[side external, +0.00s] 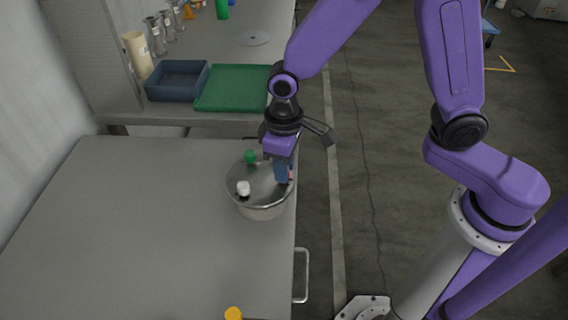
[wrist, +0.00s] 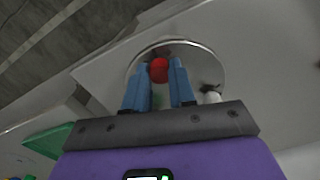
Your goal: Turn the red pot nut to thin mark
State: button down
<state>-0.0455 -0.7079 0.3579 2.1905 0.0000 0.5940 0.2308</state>
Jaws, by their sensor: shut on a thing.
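The steel pot (side external: 262,207) stands on the grey table near its right edge. The red nut (wrist: 159,70) is on the pot's lid, between the blue fingertips of my gripper (wrist: 160,72) in the wrist view. In the side view my gripper (side external: 283,175) points down over the right part of the lid and mostly hides the red nut. The fingers are shut on the red nut. A green nut (side external: 250,157) and a white nut (side external: 243,188) also sit on the lid. I cannot make out the thin mark in either view.
A yellow piece (side external: 233,314) is at the near edge of the side view. A blue tray (side external: 177,81) and a green board (side external: 233,88) lie on the bench behind. The left of the grey table (side external: 110,230) is clear.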

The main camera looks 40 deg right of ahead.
jog(key=c, duration=0.9)
grip_release()
jog(key=shift+c, duration=0.2)
jog(key=shift+r, duration=0.1)
notch_tip(320, 180, up, 17)
jog(key=shift+r, duration=0.2)
jog(key=s+d+f+n, duration=0.3)
jog(key=s+d+f, duration=0.1)
jog(key=s+d, duration=0.4)
jog(key=s+d+f+n, duration=0.3)
jog(key=s+d, duration=0.4)
jog(key=s, duration=0.4)
jog(key=shift+d+f+n, duration=0.3)
jog(key=shift+d+f, duration=0.1)
jog(key=shift+f, duration=0.2)
